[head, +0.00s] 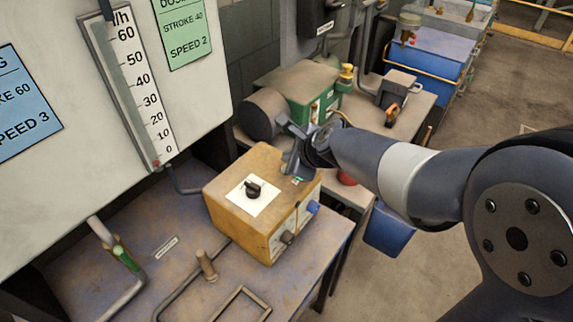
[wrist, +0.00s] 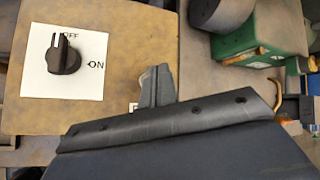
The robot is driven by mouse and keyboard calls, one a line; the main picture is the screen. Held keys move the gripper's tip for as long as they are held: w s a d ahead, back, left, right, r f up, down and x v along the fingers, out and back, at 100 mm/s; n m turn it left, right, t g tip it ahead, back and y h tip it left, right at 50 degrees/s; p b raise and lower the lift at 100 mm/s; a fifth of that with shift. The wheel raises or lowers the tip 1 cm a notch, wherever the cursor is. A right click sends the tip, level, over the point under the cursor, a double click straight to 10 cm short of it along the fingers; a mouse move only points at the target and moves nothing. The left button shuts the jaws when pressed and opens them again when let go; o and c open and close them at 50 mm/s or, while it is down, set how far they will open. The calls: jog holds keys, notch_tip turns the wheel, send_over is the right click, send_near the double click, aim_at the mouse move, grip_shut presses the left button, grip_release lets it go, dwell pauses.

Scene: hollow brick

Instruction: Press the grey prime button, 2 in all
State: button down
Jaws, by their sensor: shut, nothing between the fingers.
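The yellow-tan pump box (head: 240,180) stands on the bench in the head view, and its top (wrist: 120,25) fills the left of the wrist view. My gripper (head: 290,168) is shut and empty, pointing down at the right end of the box top. Its fingers (wrist: 157,84) show together in the wrist view, with a mostly covered white label (wrist: 134,107) beside them. I cannot make out the grey prime button; the fingers may hide it. Whether the tips touch the box cannot be told. A black knob (head: 253,189) on a white plate points towards OFF (wrist: 57,42).
A blue knob (head: 313,207) and a dark knob (head: 288,238) stick out of the box's side. Behind stands a green pump with a dark motor (head: 264,114). A flow gauge (head: 135,90) hangs left.

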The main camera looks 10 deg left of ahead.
jog(key=shift+r+p, duration=1.9)
jog(key=shift+r, duration=0.35)
